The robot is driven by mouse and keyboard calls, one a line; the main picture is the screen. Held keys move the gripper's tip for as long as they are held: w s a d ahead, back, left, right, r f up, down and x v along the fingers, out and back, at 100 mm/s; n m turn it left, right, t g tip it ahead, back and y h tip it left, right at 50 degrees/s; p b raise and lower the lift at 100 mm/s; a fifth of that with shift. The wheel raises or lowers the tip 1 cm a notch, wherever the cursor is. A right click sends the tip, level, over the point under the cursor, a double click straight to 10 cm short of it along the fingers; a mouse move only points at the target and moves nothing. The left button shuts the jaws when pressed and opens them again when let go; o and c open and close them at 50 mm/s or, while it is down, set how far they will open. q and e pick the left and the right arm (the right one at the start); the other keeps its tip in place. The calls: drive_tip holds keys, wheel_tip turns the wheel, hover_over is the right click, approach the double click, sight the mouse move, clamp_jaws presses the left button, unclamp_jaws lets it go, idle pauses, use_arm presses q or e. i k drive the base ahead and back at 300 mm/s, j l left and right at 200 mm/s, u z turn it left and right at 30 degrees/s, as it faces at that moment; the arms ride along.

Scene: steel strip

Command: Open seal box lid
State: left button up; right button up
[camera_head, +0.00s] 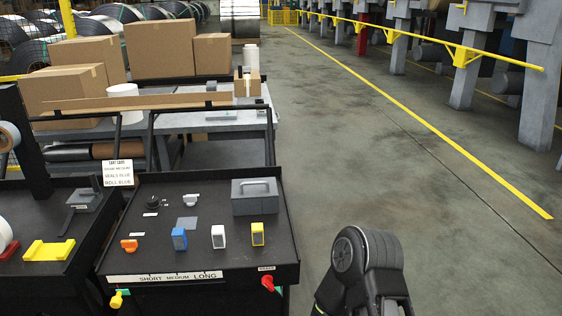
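The seal box is probably the grey box (255,198) with a handle on its top, at the back right of the black cart top. Its lid looks shut, and nothing touches it. A black part of my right arm (368,265) shows at the bottom, right of the cart and apart from the box. No gripper fingers can be made out on it. My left arm and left gripper are not in view.
An orange piece (129,245), a blue block (179,239), a white block (218,237) and a yellow block (257,234) stand in front of the box. A workbench (205,121) with cardboard boxes is behind. The floor (420,180) on the right is clear.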

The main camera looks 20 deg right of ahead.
sight(259, 187)
drive_tip(key=i+l, duration=0.15)
drive_tip(key=l, duration=0.3)
drive_tip(key=i+l, duration=0.15)
drive_tip(key=l, duration=0.25)
drive_tip(key=i+l, duration=0.15)
drive_tip(key=l, duration=0.3)
drive_tip(key=i+l, duration=0.15)
drive_tip(key=l, duration=0.3)
drive_tip(key=i+l, duration=0.2)
drive_tip(key=l, duration=0.25)
drive_tip(key=i+l, duration=0.15)
drive_tip(key=l, duration=0.25)
drive_tip(key=i+l, duration=0.15)
drive_tip(key=l, duration=0.3)
drive_tip(key=i+l, duration=0.15)
drive_tip(key=l, duration=0.3)
